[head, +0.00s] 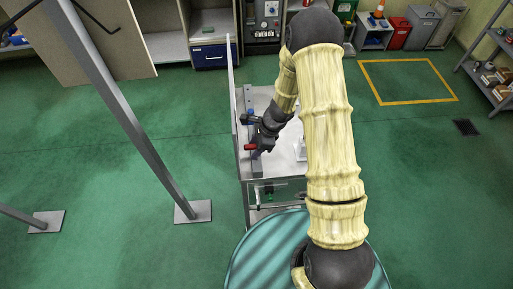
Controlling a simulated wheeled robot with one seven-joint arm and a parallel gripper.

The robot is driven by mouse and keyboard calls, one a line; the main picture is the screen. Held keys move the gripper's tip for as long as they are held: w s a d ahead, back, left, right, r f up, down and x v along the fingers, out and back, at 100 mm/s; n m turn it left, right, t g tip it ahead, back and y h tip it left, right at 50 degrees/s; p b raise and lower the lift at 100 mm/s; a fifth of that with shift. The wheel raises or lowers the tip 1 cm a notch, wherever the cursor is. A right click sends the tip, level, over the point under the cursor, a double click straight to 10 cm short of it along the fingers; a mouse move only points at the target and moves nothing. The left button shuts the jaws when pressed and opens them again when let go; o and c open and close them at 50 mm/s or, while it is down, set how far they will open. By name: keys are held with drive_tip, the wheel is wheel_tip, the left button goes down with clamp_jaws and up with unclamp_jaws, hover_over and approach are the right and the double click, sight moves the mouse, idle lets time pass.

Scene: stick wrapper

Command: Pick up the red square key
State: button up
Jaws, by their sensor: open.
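A small red piece (249,147) shows at the left edge of the metal bench, beside the dark tip of my gripper. It looks like the red key, but it is too small for its square shape to be made out. My gripper (259,152) is at the end of my arm, low over the left side of the bench, and is open. The red piece and the gripper tip overlap in the head view, and I cannot tell whether they touch. The fingers are small and dark, and part of the bench is hidden behind my arm.
The metal bench (286,170) has a thin upright panel (234,100) along its left side. A dark block (222,119) sits near that edge. A slanted grey post (125,110) stands at left on a base plate. The green floor (110,180) is mostly clear around the bench.

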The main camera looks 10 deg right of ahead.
clamp_jaws()
drive_tip(key=shift+r, duration=0.1)
wheel_tip(320, 180, up, 18)
drive_tip(key=b, duration=0.1)
idle(0.5)
drive_tip(key=shift+d, duration=0.1)
